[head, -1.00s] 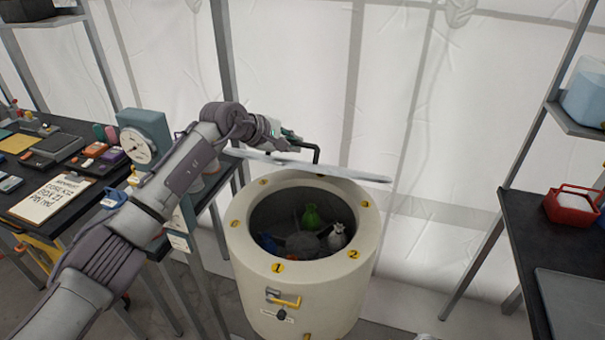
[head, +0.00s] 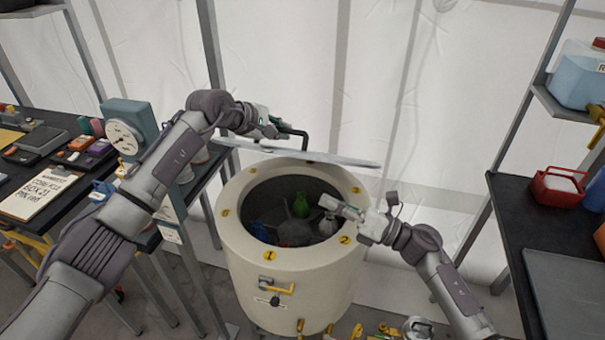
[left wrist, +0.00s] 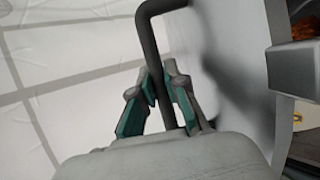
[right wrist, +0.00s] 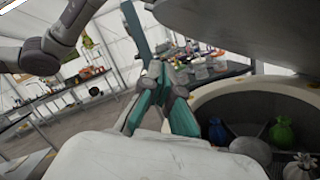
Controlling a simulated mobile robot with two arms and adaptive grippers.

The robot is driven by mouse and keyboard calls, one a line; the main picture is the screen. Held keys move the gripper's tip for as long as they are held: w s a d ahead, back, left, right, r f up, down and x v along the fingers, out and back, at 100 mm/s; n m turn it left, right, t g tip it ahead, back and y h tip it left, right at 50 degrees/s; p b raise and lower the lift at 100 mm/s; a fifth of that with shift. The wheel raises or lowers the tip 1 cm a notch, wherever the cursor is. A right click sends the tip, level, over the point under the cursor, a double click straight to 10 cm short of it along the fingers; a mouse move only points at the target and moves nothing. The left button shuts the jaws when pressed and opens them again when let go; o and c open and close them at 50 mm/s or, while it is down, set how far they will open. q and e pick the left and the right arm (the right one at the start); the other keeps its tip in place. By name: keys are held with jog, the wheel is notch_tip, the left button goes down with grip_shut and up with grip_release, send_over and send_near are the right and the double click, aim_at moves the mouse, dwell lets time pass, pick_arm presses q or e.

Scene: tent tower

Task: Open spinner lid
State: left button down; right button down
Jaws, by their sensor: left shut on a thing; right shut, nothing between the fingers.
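The spinner (head: 290,293) is a cream drum with numbered yellow marks on its rim. Its lid (head: 310,156) is a thin pale disc, raised and tilted above the back of the opening. My left gripper (head: 272,130) is shut on the black lid handle (head: 303,138); the handle (left wrist: 150,50) also runs between the fingers in the left wrist view. My right gripper (head: 330,203) is shut and empty over the right part of the opening. Inside the drum are a green bag (head: 300,206), a pale bag and a blue thing (head: 261,232); the right gripper partly covers the pale bag (right wrist: 302,167).
A black table at left holds a dial gauge (head: 124,138), a clipboard (head: 42,193) and small devices. A shelf at right holds a red basket (head: 556,189) and a blue container (head: 580,80). A white tent wall stands behind.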

jog(key=w+a+r, duration=0.5)
jog(key=w+a, duration=0.1)
jog(key=a, duration=0.2)
jog(key=shift+w+r, duration=0.2)
